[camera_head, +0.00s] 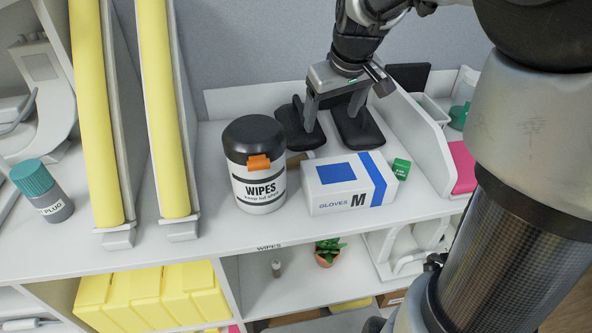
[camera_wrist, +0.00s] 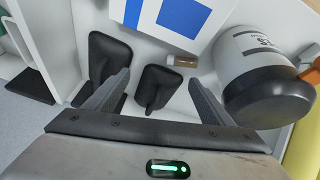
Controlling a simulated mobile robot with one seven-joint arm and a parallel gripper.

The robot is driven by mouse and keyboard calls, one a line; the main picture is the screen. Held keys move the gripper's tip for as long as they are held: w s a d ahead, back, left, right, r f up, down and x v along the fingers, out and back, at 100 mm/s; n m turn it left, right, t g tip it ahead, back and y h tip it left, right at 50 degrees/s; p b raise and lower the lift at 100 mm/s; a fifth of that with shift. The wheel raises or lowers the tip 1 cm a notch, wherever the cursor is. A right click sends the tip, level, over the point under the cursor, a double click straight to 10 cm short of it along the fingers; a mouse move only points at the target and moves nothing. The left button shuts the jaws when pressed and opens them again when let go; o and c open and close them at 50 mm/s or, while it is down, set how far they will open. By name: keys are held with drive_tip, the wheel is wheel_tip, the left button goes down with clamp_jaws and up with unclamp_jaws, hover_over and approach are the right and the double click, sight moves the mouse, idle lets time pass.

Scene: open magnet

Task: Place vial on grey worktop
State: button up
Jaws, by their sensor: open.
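My gripper (camera_head: 331,120) is open above the back of the white shelf top, behind the glove box. In the wrist view its fingers (camera_wrist: 159,78) are spread with nothing held between them. Two black objects (camera_wrist: 158,88) lie below, one of them between the fingers in that picture. A small brown item (camera_wrist: 181,61) with a pale end lies between the glove box and the wipes tub; I cannot tell whether it is a vial. A small grey vial-like item (camera_head: 277,268) stands on the lower shelf. I cannot make out a grey worktop.
The wipes tub (camera_head: 258,165) and glove box (camera_head: 348,184) stand in front of my gripper. A small green item (camera_head: 401,169) is beside the box. Yellow-faced slanted panels (camera_head: 167,110) and a teal-capped bottle (camera_head: 42,190) are left. A white divider (camera_head: 422,140) rises at right.

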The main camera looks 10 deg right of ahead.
drive_tip(key=a+r+y, duration=0.1)
drive_tip(key=a+r, duration=0.1)
drive_tip(key=a, duration=0.1)
drive_tip(key=b, duration=0.1)
hover_over(299, 156)
drive_tip(key=s, duration=0.2)
drive_tip(key=shift+n, duration=0.4)
drive_tip(key=f, duration=1.1)
drive_tip(key=shift+s+d+f, duration=0.15)
drive_tip(key=shift+s+d, duration=0.05)
drive_tip(key=shift+d, duration=0.15)
drive_tip(key=shift+s+b+x, duration=0.15)
drive_tip(key=shift+b+x, duration=0.1)
drive_tip(key=shift+x, duration=1.1)
drive_tip(key=shift+s+b+x, duration=0.15)
drive_tip(key=shift+b+x, duration=0.05)
drive_tip(key=shift+x, duration=1.15)
drive_tip(key=shift+f, duration=0.1)
drive_tip(key=shift+c, duration=0.2)
drive_tip(key=c, duration=0.9)
